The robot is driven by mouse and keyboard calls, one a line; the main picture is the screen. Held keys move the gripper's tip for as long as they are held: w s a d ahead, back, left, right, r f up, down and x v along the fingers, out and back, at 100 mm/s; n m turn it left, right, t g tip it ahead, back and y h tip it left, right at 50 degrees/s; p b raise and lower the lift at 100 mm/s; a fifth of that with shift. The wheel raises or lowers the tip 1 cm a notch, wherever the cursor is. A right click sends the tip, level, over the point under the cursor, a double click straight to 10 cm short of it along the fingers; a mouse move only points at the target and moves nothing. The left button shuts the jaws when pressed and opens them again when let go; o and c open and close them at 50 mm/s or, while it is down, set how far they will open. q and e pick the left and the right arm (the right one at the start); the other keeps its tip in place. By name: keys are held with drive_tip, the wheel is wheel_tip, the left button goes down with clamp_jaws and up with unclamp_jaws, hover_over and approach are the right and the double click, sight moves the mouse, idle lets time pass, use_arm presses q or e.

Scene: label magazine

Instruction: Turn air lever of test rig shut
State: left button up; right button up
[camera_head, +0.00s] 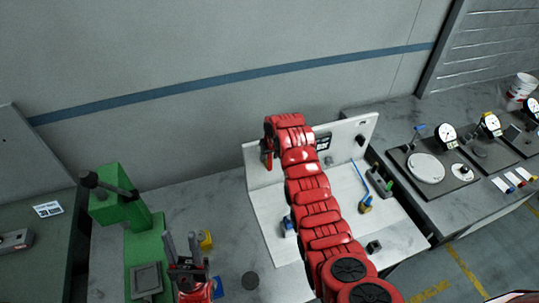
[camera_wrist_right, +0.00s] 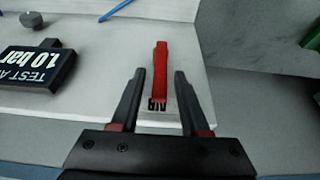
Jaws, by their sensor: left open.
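The red air lever (camera_wrist_right: 160,68) is on the white panel of the test rig (camera_wrist_right: 110,65) in the right wrist view, with an "AIR" label at its lower end. My right gripper (camera_wrist_right: 158,76) is open, with one dark finger on each side of the lever and a visible gap on both sides. In the head view, the white test rig (camera_head: 359,133) stands behind my right arm, which covers part of it. My left gripper (camera_head: 181,238) is open and empty, at lower left beside a green press (camera_head: 140,247).
A black "TEST AIR 1.0 bar" display (camera_wrist_right: 38,68) is beside the lever, with a grey knob (camera_wrist_right: 31,19) near it. A blue-and-yellow tool (camera_head: 364,190) lies on the rig's white base. Dial gauges (camera_head: 445,134) stand on the right bench.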

clamp_jaws()
idle(1.2)
